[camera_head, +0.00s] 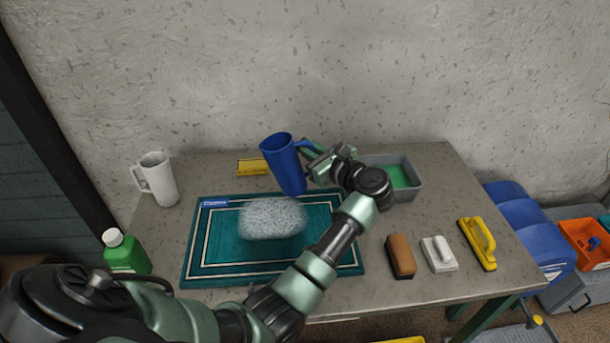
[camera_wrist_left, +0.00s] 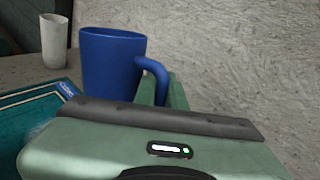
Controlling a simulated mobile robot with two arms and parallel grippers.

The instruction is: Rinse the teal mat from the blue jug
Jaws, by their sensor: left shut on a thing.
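The blue jug (camera_head: 282,165) is over the back edge of the teal mat (camera_head: 205,262), leaning slightly in the head view. I cannot tell how far its base is above the mat. My left gripper (camera_head: 312,158) is shut on the jug's handle, at the jug's right side. In the left wrist view the jug (camera_wrist_left: 108,65) shows its rim and handle, with my gripper (camera_wrist_left: 165,95) at the handle. A whitish-grey foamy patch (camera_head: 272,218) covers the middle of the mat. My left forearm hides the mat's front right part. The jug's contents are hidden.
A white jug (camera_head: 160,180) stands at the back left, a green bottle (camera_head: 125,252) at the front left. A grey tray (camera_head: 413,169) with green inside is at the back right. Brown (camera_head: 401,256), white (camera_head: 439,254) and yellow (camera_head: 478,244) scrubbers lie right of the mat.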

